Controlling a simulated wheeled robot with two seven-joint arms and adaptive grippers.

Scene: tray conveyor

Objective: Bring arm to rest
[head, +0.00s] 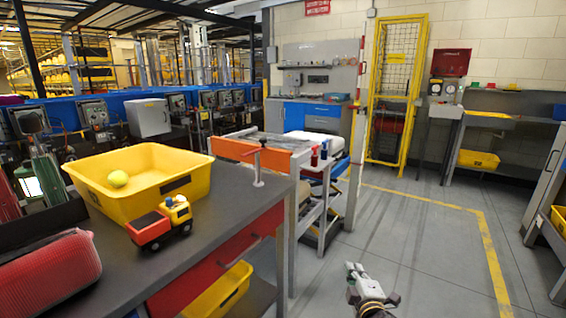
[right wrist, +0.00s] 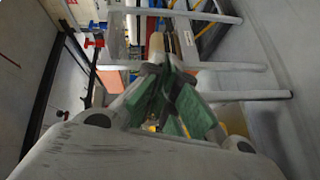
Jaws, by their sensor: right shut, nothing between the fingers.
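My right gripper (head: 370,286) is low in the head view, right of the grey workbench and above the bare floor. It also shows in the right wrist view (right wrist: 168,90), where its green-padded fingers are together with nothing held between them. My left gripper is not in view. A red and yellow toy truck (head: 160,225) stands in front of the bin. The right gripper is apart from all of these.
A red case (head: 45,272) lies at the workbench's left. A conveyor with an orange side (head: 250,152) stands behind the workbench. A yellow mesh cage (head: 396,90) stands at the back wall. The floor (head: 430,250) around the right gripper is clear.

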